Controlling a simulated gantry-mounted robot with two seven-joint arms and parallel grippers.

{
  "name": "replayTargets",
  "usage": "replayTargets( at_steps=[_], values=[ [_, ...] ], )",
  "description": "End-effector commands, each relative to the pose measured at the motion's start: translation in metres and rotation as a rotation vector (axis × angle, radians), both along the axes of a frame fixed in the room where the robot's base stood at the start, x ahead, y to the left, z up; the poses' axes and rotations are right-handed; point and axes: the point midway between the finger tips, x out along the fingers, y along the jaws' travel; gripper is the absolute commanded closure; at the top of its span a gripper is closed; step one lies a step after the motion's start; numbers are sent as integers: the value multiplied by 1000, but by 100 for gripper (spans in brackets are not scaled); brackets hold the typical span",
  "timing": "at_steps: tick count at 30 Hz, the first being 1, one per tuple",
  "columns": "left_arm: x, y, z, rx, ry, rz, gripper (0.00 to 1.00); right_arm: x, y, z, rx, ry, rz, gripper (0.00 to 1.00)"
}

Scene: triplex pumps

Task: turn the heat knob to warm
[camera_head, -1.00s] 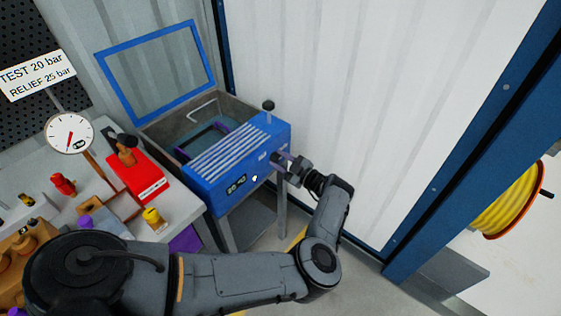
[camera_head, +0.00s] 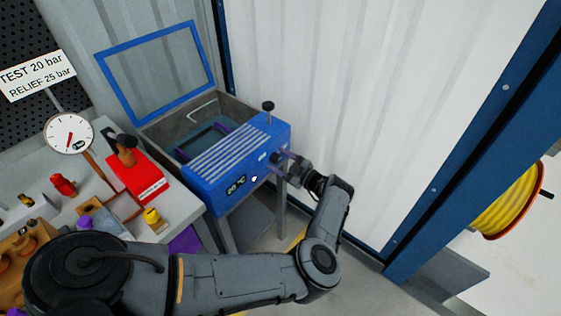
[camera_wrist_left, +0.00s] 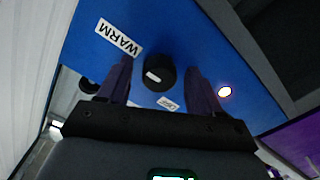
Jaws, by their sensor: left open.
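The heat knob (camera_wrist_left: 160,72) is a round black dial with a white mark on the front panel of the blue heated bath (camera_head: 215,180). In the left wrist view a WARM label (camera_wrist_left: 119,38) is to the knob's upper left and an OFF label (camera_wrist_left: 167,104) is below it. The white mark points toward neither label clearly. My left gripper (camera_head: 282,165) is open at the front panel, its purple fingers on either side of the knob with gaps showing. Whether the fingertips reach past the knob's face is unclear. My right gripper is out of view.
The bath's glass lid (camera_head: 160,68) stands open, and a black-knobbed lever (camera_head: 268,106) rises at its back corner. A small light (camera_wrist_left: 225,91) glows right of the knob. A bench with a gauge (camera_head: 69,134) and red box (camera_head: 139,178) is at left; a white wall is at right.

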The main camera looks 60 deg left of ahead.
Motion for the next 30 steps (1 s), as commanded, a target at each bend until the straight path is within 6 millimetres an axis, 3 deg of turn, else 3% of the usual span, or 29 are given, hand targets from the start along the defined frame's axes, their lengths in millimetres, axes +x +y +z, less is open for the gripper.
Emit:
replayTargets(
  at_steps=[8,21,30],
  values=[
    [7,-17,0,-2,-1,-1,35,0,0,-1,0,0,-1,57],
    [31,-84,-1,-2,-1,-1,35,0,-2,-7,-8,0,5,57],
    [37,-101,0,0,1,0,35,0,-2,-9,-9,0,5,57]
  ],
)
